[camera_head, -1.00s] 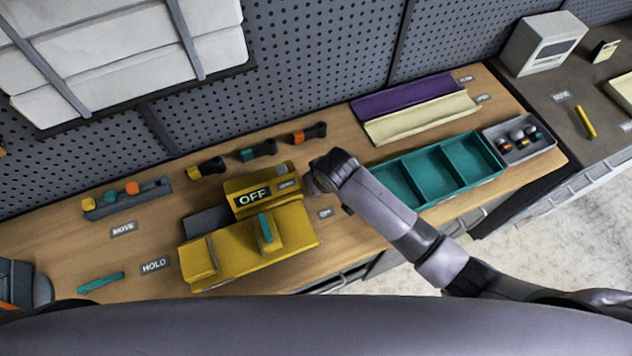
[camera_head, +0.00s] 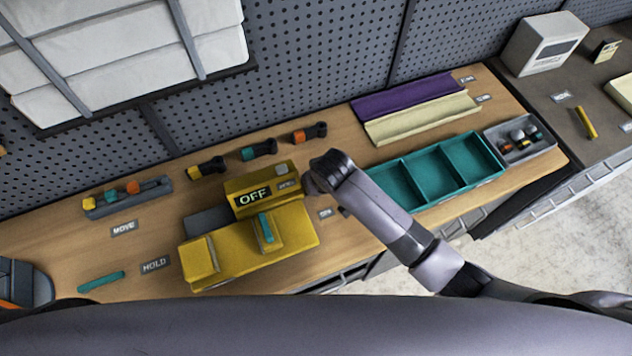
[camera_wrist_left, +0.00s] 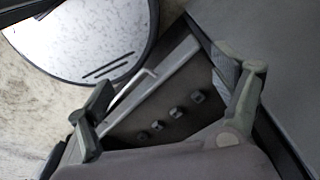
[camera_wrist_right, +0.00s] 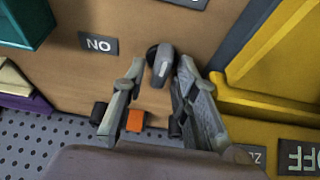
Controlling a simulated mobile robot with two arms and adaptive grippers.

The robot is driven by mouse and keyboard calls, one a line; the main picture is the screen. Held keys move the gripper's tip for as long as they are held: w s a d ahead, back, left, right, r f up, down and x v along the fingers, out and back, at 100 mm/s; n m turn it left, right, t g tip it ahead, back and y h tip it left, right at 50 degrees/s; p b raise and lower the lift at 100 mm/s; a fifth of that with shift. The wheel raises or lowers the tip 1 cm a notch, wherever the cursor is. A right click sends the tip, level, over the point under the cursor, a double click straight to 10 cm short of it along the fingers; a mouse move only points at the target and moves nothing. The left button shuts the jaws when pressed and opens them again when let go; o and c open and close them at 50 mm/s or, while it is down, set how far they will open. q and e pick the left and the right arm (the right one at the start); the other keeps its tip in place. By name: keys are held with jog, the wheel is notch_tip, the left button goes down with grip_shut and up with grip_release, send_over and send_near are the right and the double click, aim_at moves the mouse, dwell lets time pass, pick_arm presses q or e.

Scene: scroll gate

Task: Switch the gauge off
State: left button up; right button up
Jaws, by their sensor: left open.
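The yellow gauge (camera_head: 222,256) stands on the workbench, with a display reading OFF (camera_head: 252,198) and a teal piece (camera_head: 265,228) on top. In the right wrist view the display shows upside down (camera_wrist_right: 301,157) at the lower right. A dark rounded knob with a pale face (camera_wrist_right: 160,65) shows between the fingertips of my right gripper (camera_wrist_right: 161,66), beside the gauge. The fingers are apart, one on each side of the knob; I cannot tell if they touch it. My left gripper (camera_wrist_left: 168,105) is open and empty, away from the bench.
An orange-tipped black tool (camera_head: 309,134) and similar tools lie behind the gauge. A teal tray (camera_head: 456,191) stands at the right, with purple (camera_head: 400,95) and cream (camera_head: 425,118) troughs behind it. A sign plate (camera_wrist_right: 98,44) lies near the knob. HOLD (camera_head: 155,264) and MOVE plates are at the left.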

jog(key=shift+o, duration=0.3)
jog(key=v, duration=1.2)
